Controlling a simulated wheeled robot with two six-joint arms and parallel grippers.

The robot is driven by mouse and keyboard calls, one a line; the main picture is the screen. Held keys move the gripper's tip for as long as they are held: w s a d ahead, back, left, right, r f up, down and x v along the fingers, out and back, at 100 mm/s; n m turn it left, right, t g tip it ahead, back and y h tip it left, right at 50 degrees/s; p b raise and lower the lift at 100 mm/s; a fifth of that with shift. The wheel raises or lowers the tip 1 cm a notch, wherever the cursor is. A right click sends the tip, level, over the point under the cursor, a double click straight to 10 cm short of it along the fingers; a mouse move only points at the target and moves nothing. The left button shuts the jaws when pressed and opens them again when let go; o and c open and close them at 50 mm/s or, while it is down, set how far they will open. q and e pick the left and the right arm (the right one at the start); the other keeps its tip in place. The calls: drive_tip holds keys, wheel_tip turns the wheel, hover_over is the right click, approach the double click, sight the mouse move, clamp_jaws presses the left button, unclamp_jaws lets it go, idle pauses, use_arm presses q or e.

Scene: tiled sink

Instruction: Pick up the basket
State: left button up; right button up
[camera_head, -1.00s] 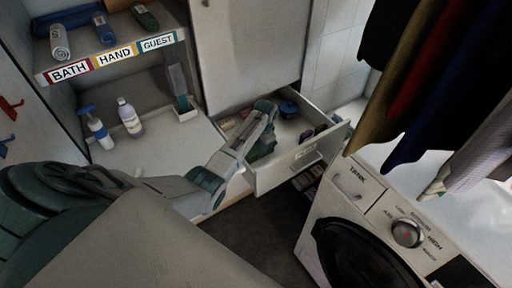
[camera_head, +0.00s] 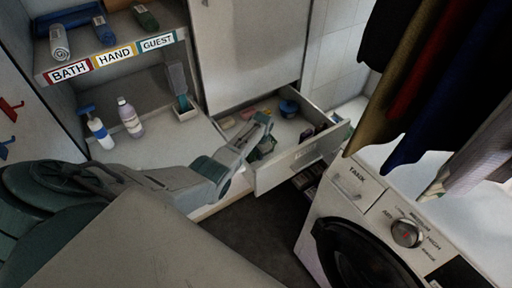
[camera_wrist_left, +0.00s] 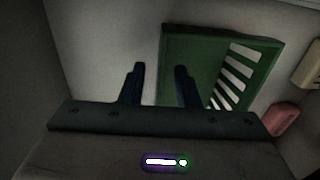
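The green basket with a slotted side lies in the open drawer (camera_head: 311,153). In the left wrist view the basket (camera_wrist_left: 190,42) is right of centre, beyond the fingers. In the head view my arm hides much of it, and a bit of dark green shows beside the gripper. My left gripper (camera_head: 262,122) is over the drawer. In the wrist view the left gripper (camera_wrist_left: 159,72) is open, with one finger left of the basket's left wall and the other overlapping its inside. I cannot tell whether they touch it. My right gripper is not in view.
The drawer also holds a blue round container (camera_head: 288,108) and small items, including a pink one (camera_wrist_left: 284,119) close to the basket. A washing machine (camera_head: 350,225) stands right of the drawer, with hanging clothes above. Two bottles (camera_head: 129,118) stand on the left shelf.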

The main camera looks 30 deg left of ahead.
use_arm(q)
drive_tip(key=shift+f, duration=0.25)
idle(0.5)
clamp_jaws()
